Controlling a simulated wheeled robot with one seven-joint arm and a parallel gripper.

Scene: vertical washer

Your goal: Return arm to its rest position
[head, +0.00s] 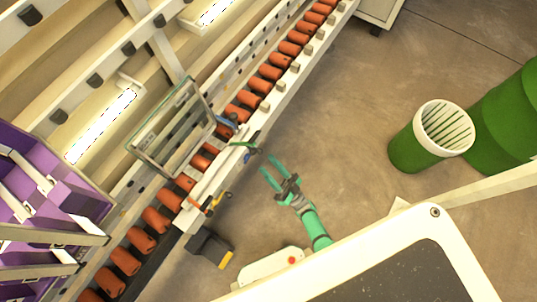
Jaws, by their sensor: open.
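My gripper (275,173) is at the end of my green arm, in the lower middle of the head view. Its two green fingers are spread apart, with only bare floor seen between them. It points up and left, toward the roller conveyor (254,101). It appears apart from the conveyor's edge and holds nothing. My arm is bent and comes up from behind my own body at the lower right, which hides its lower part.
A glass-walled frame (172,128) stands over the orange rollers. A purple crate (75,193) is at the left. A dark pedal-like block (211,246) lies on the floor by the conveyor. A green bin with a white rim (409,150) stands right. Floor between is clear.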

